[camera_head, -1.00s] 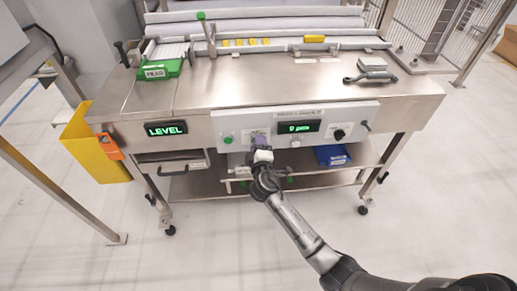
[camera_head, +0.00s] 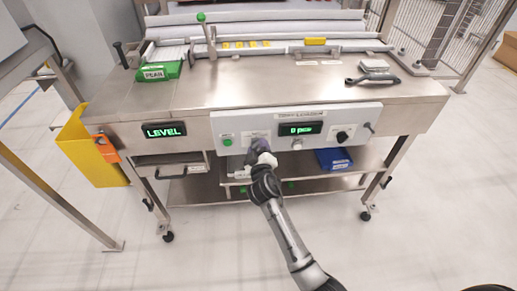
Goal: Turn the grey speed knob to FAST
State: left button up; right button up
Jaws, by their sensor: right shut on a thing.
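The control panel (camera_head: 372,112) is on the front of the steel machine. My right gripper (camera_head: 259,147) reaches up to it from below, at a spot between the green button and the display. It is shut on what appears to be the grey speed knob, which the fingers mostly hide. The knob's pointer and the speed marks cannot be read. My left gripper is out of view.
On the panel are a green button (camera_head: 227,142), a lit green display (camera_head: 300,129), a silver knob (camera_head: 297,144) and a black knob (camera_head: 343,135). A blue bin (camera_head: 333,159) sits on the lower shelf. A yellow guard (camera_head: 85,150) stands at left.

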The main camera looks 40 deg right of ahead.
dwell(0.3)
jog(key=o, duration=0.9)
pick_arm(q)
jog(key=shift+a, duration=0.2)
